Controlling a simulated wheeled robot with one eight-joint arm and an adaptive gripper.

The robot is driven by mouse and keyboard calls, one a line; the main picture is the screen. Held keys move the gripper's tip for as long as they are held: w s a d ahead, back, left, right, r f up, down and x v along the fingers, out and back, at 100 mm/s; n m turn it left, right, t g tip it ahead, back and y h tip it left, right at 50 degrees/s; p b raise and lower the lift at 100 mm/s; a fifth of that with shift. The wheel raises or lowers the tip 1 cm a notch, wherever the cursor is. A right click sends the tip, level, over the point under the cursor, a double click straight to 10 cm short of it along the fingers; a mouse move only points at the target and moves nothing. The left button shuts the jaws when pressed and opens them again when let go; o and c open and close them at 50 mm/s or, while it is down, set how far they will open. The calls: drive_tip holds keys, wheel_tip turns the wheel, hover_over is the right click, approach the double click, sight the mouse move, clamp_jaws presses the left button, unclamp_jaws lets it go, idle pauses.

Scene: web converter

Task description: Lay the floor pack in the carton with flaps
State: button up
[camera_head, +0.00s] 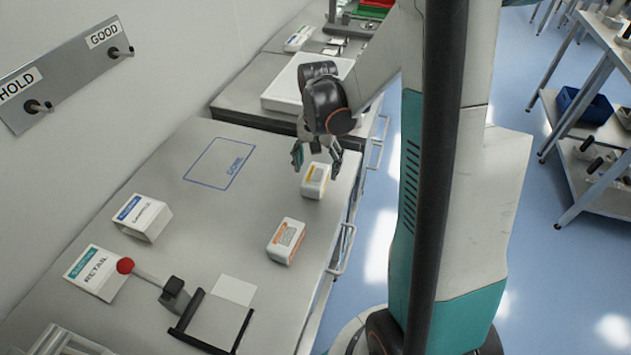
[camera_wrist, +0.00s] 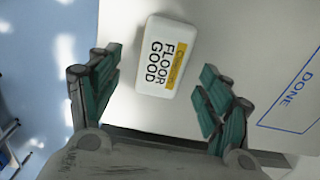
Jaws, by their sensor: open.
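The floor pack (camera_wrist: 165,55) is a white block with a yellow band and the words FLOOR and GOOD, seen in the wrist view. In the head view the floor pack (camera_head: 315,181) lies on the grey bench near its right edge. My gripper (camera_head: 318,160) is open just above and behind it. In the wrist view my gripper (camera_wrist: 160,62) has its teal fingers spread on either side of the pack, with gaps on both sides. I cannot make out for certain a carton with open flaps.
A similar pack with an orange band (camera_head: 287,241) lies nearer the front. A blue-labelled white box (camera_head: 143,217) and a white RETAIL piece (camera_head: 95,272) stand at left. A red-knobbed lever (camera_head: 125,266) and black frame (camera_head: 232,325) are in front. The blue DONE outline (camera_head: 220,163) is empty.

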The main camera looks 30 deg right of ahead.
sight(316, 175)
drive_tip(key=f, duration=0.1)
drive_tip(key=f+b, duration=0.1)
drive_tip(key=f, duration=0.1)
drive_tip(key=f+b, duration=0.1)
drive_tip(key=f, duration=0.1)
drive_tip(key=shift+a, duration=0.25)
drive_tip(key=c, duration=1.3)
drive_tip(key=shift+c, duration=0.2)
drive_tip(key=shift+r, duration=0.15)
